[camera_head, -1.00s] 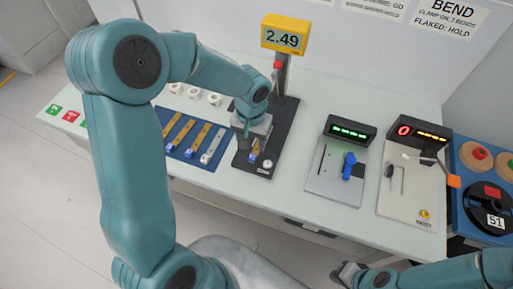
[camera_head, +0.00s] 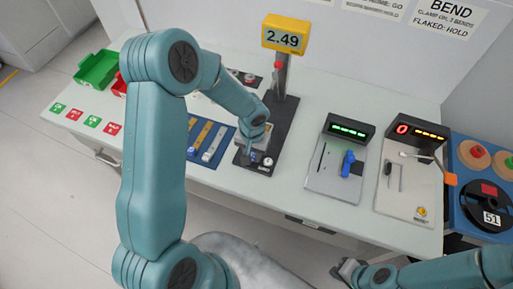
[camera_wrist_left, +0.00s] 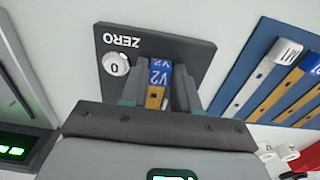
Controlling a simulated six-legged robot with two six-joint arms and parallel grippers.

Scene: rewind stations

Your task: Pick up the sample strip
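The sample strip (camera_wrist_left: 158,75), tan with a blue V2-marked end, lies on the dark gauge base (camera_wrist_left: 190,40) marked ZERO in the left wrist view. My left gripper (camera_wrist_left: 160,92) has one finger on each side of the strip, very close to its edges. Whether the fingers press on it I cannot tell. In the head view my left gripper (camera_head: 257,150) is low over the front of the gauge base (camera_head: 285,112) and hides the strip. My right gripper (camera_head: 347,268) is at the bottom of the head view, away from the table top, its opening unclear.
A blue rack (camera_head: 217,143) with several strips lies left of the gauge. The yellow 2.49 display (camera_head: 285,34) stands behind. A white knob (camera_wrist_left: 116,64) is beside the strip. Two test stations (camera_head: 333,180) (camera_head: 407,190) stand to the right. Green (camera_head: 97,70) and red bins are back left.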

